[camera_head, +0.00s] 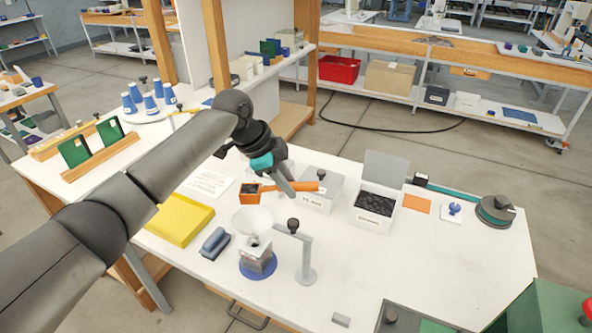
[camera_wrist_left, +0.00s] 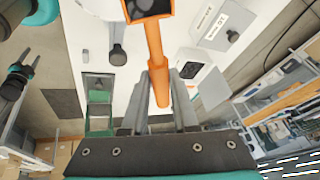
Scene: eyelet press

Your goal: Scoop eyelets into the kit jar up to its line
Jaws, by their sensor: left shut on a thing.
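My left gripper (camera_head: 284,186) is shut on the handle of an orange scoop (camera_head: 302,187), held above the table. In the left wrist view the handle (camera_wrist_left: 155,55) lies between the two fingers (camera_wrist_left: 161,103). The scoop's bowl (camera_head: 249,193) looks dark inside; I cannot tell how full it is. In the head view it shows just behind a white funnel (camera_head: 252,217). The funnel sits over the kit jar (camera_head: 257,259), which stands on a blue disc (camera_head: 258,274). The jar's line and fill are too small to tell. An open white bin (camera_head: 374,223) holds dark pieces.
A lidded grey bin (camera_head: 325,177) stands behind the scoop. A grey stand (camera_head: 306,262) with a black knob is right of the jar. A yellow tray (camera_head: 180,219) and a blue block (camera_head: 215,242) lie left. The front right of the white table (camera_head: 440,260) is mostly clear.

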